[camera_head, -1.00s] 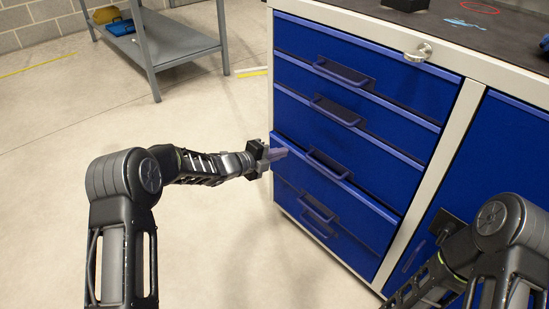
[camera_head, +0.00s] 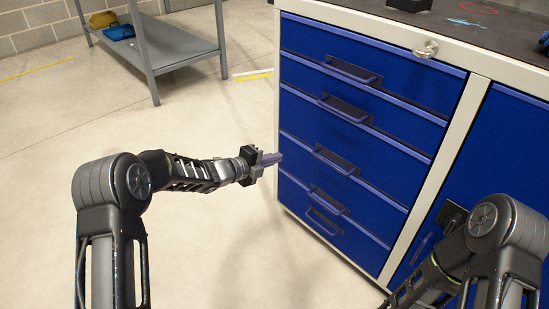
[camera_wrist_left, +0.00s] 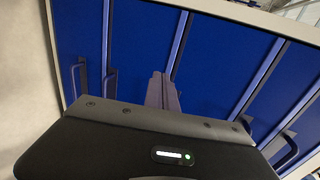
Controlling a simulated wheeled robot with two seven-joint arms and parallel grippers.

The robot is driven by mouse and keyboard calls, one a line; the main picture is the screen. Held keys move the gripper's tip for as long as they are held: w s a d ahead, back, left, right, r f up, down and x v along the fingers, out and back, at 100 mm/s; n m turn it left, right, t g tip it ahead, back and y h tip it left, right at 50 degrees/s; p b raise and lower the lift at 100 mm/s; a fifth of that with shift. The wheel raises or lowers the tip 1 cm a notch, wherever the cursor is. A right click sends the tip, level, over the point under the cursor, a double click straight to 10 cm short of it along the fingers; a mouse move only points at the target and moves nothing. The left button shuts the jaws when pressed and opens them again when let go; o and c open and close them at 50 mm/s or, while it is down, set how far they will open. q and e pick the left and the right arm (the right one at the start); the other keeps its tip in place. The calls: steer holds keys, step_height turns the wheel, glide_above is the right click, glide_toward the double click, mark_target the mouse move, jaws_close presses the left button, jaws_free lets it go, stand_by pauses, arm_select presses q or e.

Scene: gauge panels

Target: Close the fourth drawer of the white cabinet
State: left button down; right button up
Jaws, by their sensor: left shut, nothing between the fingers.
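The white-framed cabinet (camera_head: 277,110) has several blue drawers with blue bar handles. The fourth drawer (camera_head: 362,208) from the top looks level with the fronts around it; a very small gap could not be told. My left gripper (camera_head: 276,159) is shut and empty, its tips at the left edge of the fourth drawer's front. In the left wrist view the shut fingers (camera_wrist_left: 163,92) lie over the blue front of the fourth drawer (camera_wrist_left: 135,50); whether they touch it cannot be told. My right arm comes in at the lower right, but its gripper does not show.
A blue door (camera_head: 500,150) is right of the drawers. A grey shelf table (camera_head: 175,45) with a blue case (camera_head: 120,31) and a yellow object (camera_head: 103,18) stands at the back left. The floor (camera_head: 210,120) left of the cabinet is clear.

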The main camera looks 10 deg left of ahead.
arm_select(q)
steer(key=p+v, duration=0.2)
steer(key=v, duration=0.6)
steer(key=shift+s+r, duration=0.2)
steer(key=shift+r, duration=0.05)
steer(key=shift+a, duration=0.15)
